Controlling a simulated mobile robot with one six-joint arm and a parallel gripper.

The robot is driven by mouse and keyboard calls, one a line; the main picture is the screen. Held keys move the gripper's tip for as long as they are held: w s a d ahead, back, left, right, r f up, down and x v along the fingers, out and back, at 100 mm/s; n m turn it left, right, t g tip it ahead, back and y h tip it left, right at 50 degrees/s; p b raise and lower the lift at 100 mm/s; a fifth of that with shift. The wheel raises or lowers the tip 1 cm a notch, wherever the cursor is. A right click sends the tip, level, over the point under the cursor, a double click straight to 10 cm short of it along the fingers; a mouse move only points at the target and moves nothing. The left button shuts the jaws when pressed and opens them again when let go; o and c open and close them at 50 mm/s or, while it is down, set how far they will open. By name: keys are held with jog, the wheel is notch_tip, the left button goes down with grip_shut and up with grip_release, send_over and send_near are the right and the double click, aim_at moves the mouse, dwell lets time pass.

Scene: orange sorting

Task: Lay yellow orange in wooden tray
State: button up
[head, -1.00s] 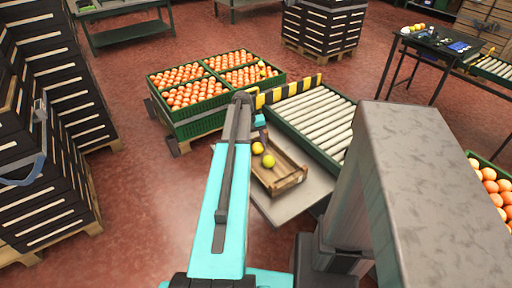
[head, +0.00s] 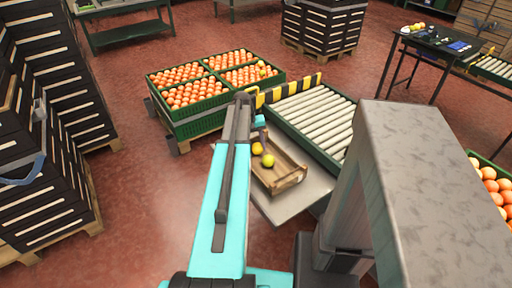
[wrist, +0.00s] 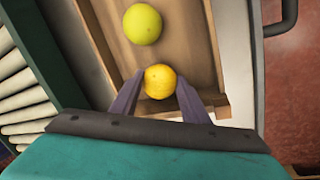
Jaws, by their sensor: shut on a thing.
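The wooden tray (head: 287,181) lies on a grey table beside the roller conveyor. In the wrist view, my gripper (wrist: 160,84) is shut on a yellow orange (wrist: 159,82), with one finger on each side of it. The held orange is over the end part of the tray (wrist: 185,30); I cannot tell whether it touches the tray floor. It also shows in the head view (head: 257,148), close by my arm's end. A yellow-green fruit (wrist: 142,24) lies in the tray, a little apart from the held orange, and shows in the head view (head: 268,160).
The roller conveyor (head: 312,115) with a green frame runs alongside the tray. Green crates of oranges (head: 205,125) stand on a pallet behind. The grey table (head: 312,190) has bare room around the tray. Stacked dark crates (head: 50,130) stand at left.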

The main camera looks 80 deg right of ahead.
jog(key=shift+f, duration=0.25)
dwell(0.3)
jog(key=o, duration=1.2)
jog(key=shift+c, duration=0.2)
jog(key=o, duration=0.4)
jog(key=shift+r, duration=0.2)
jog(key=shift+s+d+p+v, duration=0.1)
jog(key=shift+s+p+v, duration=0.15)
jog(key=shift+p+v, duration=0.8)
jog(key=shift+s+d+p+v, duration=0.1)
jog(key=shift+s+p+v, duration=0.35)
jog(key=shift+v, duration=1)
jog(key=shift+s+d+p+v, duration=0.1)
jog(key=shift+p+v, duration=0.9)
jog(key=shift+v, duration=0.25)
jog(key=shift+w+r, duration=0.1)
jog(key=shift+r, duration=0.05)
